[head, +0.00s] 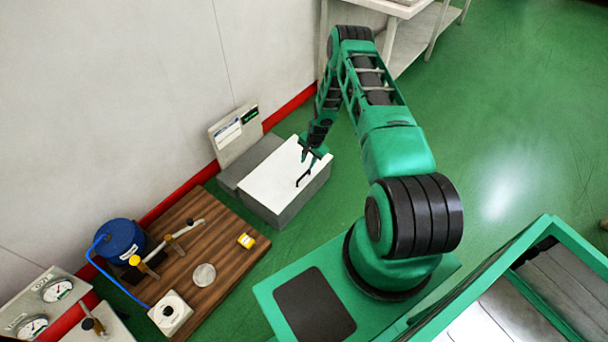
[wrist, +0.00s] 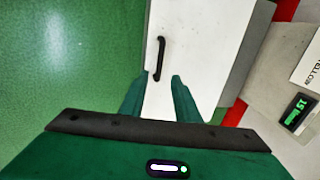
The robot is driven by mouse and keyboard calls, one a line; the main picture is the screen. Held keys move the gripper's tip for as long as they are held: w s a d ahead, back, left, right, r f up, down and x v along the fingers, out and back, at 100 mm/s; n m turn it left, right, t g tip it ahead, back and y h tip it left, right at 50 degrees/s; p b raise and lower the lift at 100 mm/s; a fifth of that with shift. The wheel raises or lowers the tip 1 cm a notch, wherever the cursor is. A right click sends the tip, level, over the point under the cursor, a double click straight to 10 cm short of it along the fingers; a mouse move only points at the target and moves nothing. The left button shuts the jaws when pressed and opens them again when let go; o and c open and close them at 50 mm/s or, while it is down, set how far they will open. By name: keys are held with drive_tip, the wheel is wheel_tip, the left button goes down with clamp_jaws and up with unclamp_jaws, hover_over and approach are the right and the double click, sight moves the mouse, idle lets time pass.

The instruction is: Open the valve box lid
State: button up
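The valve box (head: 288,208) is a grey box on the floor by the wall. Its white lid (head: 272,180) lies flat on top, and the lid also shows in the wrist view (wrist: 200,45). A black bar handle (head: 304,178) stands on the lid near one edge; in the wrist view the handle (wrist: 160,58) runs nearly upright in the picture. My gripper (head: 309,152) is above the lid, close to the handle. In the wrist view its two green fingers (wrist: 157,80) are apart, with the handle just ahead of their tips and nothing held.
A panel with a green display (head: 235,133) stands by the wall behind the box. Gauges (head: 57,290) sit at lower left.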

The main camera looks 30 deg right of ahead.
sight(304, 175)
drive_tip(key=f, duration=0.3)
drive_tip(key=w+f, duration=0.1)
drive_tip(key=f, duration=0.3)
drive_tip(key=w+f, duration=0.1)
drive_tip(key=f, duration=0.2)
drive_tip(key=shift+a+f, duration=0.15)
drive_tip(key=shift+a, duration=0.15)
clamp_jaws()
